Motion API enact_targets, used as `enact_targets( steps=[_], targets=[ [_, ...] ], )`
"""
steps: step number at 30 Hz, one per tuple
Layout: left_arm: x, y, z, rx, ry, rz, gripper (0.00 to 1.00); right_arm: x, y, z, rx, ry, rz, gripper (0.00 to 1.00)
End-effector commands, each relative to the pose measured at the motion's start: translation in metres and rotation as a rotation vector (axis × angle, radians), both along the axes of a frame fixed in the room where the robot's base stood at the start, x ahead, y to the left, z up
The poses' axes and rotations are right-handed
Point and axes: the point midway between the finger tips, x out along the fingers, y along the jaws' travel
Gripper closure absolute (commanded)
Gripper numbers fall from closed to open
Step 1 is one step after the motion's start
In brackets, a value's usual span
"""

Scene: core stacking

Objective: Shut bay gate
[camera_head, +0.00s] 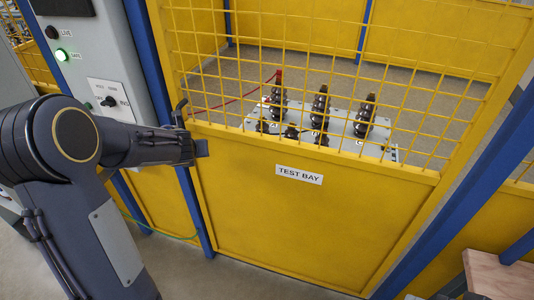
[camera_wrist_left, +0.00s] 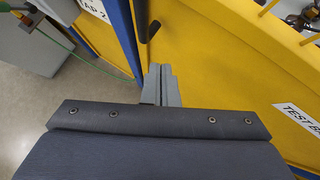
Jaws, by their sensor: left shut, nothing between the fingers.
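The bay gate (camera_head: 285,225) is a yellow panel with wire mesh above and a white "TEST BAY" label. It stands between two blue posts, its left edge close to the left post (camera_head: 160,90); I cannot tell whether it is fully shut or latched. A dark handle (camera_head: 180,112) is at its left edge and also shows in the left wrist view (camera_wrist_left: 150,30). My left gripper (camera_head: 202,148) is shut and empty, at the gate's left edge just below the handle. In the wrist view its fingers (camera_wrist_left: 162,84) lie over the yellow panel; contact is unclear. My right gripper is out of view.
A grey control cabinet (camera_head: 90,60) with a lit green lamp (camera_head: 62,55) and a switch stands left of the gate. Behind the mesh is a pale plate (camera_head: 345,122) with several dark insulator-like parts. A wooden surface (camera_head: 498,275) is at the lower right.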

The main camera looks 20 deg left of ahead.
Motion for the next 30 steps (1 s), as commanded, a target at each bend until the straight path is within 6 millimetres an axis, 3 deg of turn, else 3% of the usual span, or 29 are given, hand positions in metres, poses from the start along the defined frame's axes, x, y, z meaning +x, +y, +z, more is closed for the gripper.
enact_targets(
  steps=[18,30],
  targets=[
    [-0.060,0.001,0.064,-0.002,-0.003,0.000,1.00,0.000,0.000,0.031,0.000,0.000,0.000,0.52],
    [-0.071,0.001,0.071,-0.005,-0.003,0.004,1.00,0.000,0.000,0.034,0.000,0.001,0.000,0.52]
  ],
)
